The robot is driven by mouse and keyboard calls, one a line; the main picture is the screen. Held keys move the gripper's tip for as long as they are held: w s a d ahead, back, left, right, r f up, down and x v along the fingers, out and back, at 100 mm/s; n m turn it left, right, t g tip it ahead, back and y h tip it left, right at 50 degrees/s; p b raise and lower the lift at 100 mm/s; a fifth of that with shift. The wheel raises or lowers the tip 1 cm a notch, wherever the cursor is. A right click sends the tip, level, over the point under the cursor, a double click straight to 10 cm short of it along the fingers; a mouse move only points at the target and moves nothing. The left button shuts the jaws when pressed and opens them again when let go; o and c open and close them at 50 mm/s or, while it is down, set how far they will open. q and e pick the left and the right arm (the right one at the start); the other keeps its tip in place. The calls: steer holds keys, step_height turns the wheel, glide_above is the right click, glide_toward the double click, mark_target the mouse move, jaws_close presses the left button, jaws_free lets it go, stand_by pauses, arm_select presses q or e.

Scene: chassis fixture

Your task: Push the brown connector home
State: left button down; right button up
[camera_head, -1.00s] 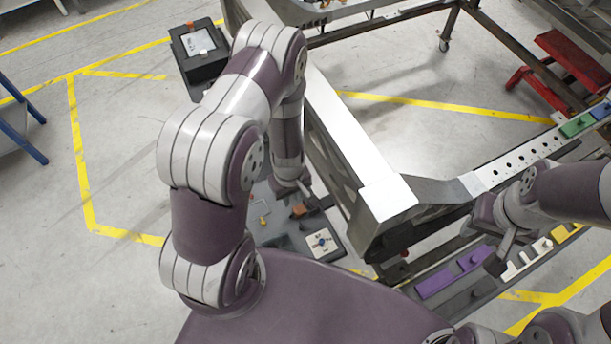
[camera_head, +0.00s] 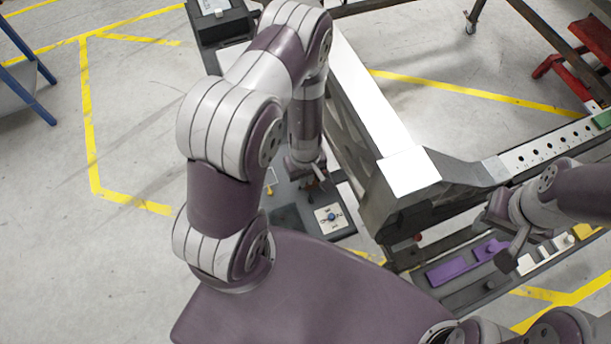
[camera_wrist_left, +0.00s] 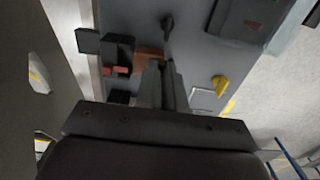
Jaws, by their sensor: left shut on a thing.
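The brown connector (camera_wrist_left: 149,54) shows in the left wrist view at the tips of my left gripper (camera_wrist_left: 163,72), partly hidden by the fingers. The gripper is shut on it, over a grey board (camera_wrist_left: 192,55). A dark block with red parts (camera_wrist_left: 117,55) stands just left of the connector. How deep the connector sits cannot be told. In the head view my left gripper (camera_head: 319,180) points down at the board, and the connector is mostly hidden there. My right gripper (camera_head: 513,254) hangs over the rail with coloured parts; its finger gap is unclear.
A white square plate with a blue knob (camera_head: 330,216) lies near my left gripper. A yellow part (camera_wrist_left: 220,84) is on the board. The metal chassis frame (camera_head: 385,130) stands between my arms. Purple blocks (camera_head: 460,266) lie on the lower rail.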

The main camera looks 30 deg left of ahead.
arm_select(q)
steer(key=shift+w+d+r+p, duration=0.15)
steer(key=shift+w+d+p, duration=0.25)
steer(key=shift+w+p, duration=0.35)
steer(key=c, duration=1.2)
jaws_free()
steer(key=shift+o, duration=0.2)
steer(key=shift+s+a, duration=0.1)
steer(key=shift+s, duration=0.1)
step_height(320, 180, up, 6)
steer(key=p, duration=0.6)
